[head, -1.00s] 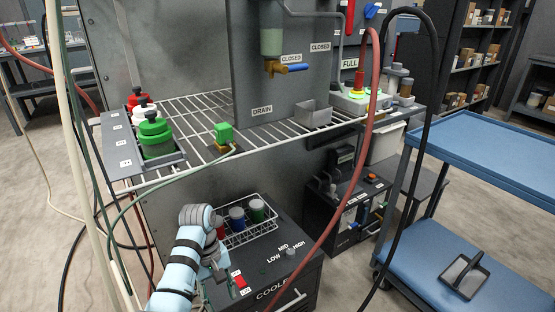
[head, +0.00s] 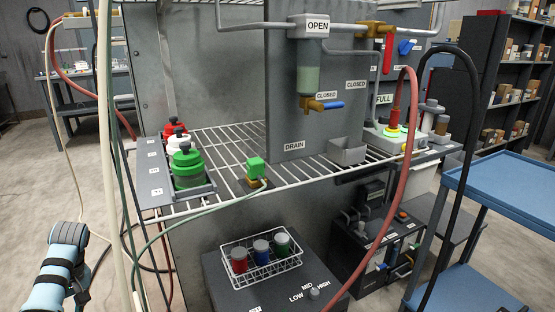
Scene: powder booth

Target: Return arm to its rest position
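My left arm (head: 54,262) comes in at the lower left corner of the head view, left of the hoses and clear of the wire shelf. Only a small dark part of my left gripper (head: 80,290) shows beside the arm, and its fingers cannot be made out. My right arm and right gripper are not in view.
Cream and green hoses (head: 106,150) hang between my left arm and the shelf (head: 220,205). Red, white and green bottles (head: 187,165) stand in a rack on the shelf. A red hose (head: 392,185) and a black hose (head: 462,150) hang at right, beside a blue cart (head: 510,190).

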